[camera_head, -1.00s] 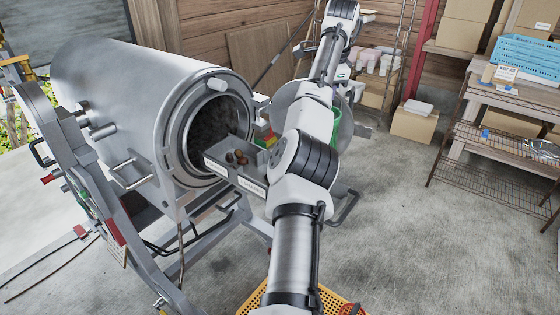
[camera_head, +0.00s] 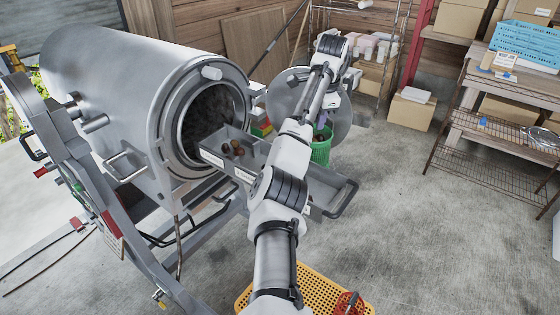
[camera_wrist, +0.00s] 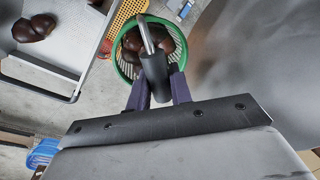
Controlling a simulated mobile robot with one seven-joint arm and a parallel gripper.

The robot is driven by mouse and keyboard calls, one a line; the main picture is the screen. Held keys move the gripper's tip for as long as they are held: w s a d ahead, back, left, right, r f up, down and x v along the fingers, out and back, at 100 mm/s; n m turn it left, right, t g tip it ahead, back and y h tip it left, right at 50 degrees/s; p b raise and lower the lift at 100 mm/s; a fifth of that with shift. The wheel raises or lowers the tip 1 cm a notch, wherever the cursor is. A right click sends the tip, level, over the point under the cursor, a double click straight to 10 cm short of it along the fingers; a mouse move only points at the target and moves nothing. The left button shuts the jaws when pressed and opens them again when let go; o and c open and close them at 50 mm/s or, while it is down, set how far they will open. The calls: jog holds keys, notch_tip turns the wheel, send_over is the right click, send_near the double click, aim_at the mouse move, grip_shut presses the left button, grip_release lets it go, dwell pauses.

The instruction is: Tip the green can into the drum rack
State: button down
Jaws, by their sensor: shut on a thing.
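The green can (camera_head: 321,150) is a round, slatted vessel with brown chestnuts inside. In the head view it hangs just beyond the rack, partly behind my arm, and looks roughly upright. In the wrist view its green rim (camera_wrist: 116,52) is seen from above. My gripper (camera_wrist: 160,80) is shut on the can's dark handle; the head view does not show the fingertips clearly. The drum rack (camera_head: 330,187) is a long grey tray pulled out of the steel drum (camera_head: 165,105). A few chestnuts (camera_head: 234,148) lie in its drum-side part. My arm covers its middle.
The open round drum door (camera_head: 282,95) stands close behind the can. A yellow crate (camera_head: 325,292) with a red object is on the floor in front. A wire shelf (camera_head: 490,165) and cardboard boxes (camera_head: 412,110) are at right. Concrete floor between is free.

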jog(key=s+a+r+t+h, duration=0.5)
jog(key=s+a+r, duration=0.2)
jog(key=shift+a+n, duration=0.25)
jog(key=shift+n, duration=0.05)
dwell(0.6)
jog(key=shift+s, duration=0.1)
jog(key=shift+s+a+f, duration=0.15)
jog(key=shift+s+a, duration=0.05)
jog(key=shift+a, duration=0.05)
jog(key=shift+s+a+f+t+h, duration=0.45)
jog(key=shift+f+t+h, duration=0.15)
jog(key=shift+t, duration=0.2)
jog(key=shift+s+a+f+n+t+h, duration=0.1)
jog(key=shift+s+a+f+t+h, duration=0.2)
jog(key=shift+f+t+h, duration=0.2)
jog(key=shift+s+a+f+n+t+h, duration=0.1)
jog(key=shift+s+a+f+t+h, duration=0.2)
jog(key=shift+f, duration=0.3)
jog(key=shift+s+a+f+n+t+h, duration=0.1)
jog(key=shift+s+a+f+t+h, duration=0.15)
jog(key=shift+f+t+h, duration=0.25)
dwell(1.0)
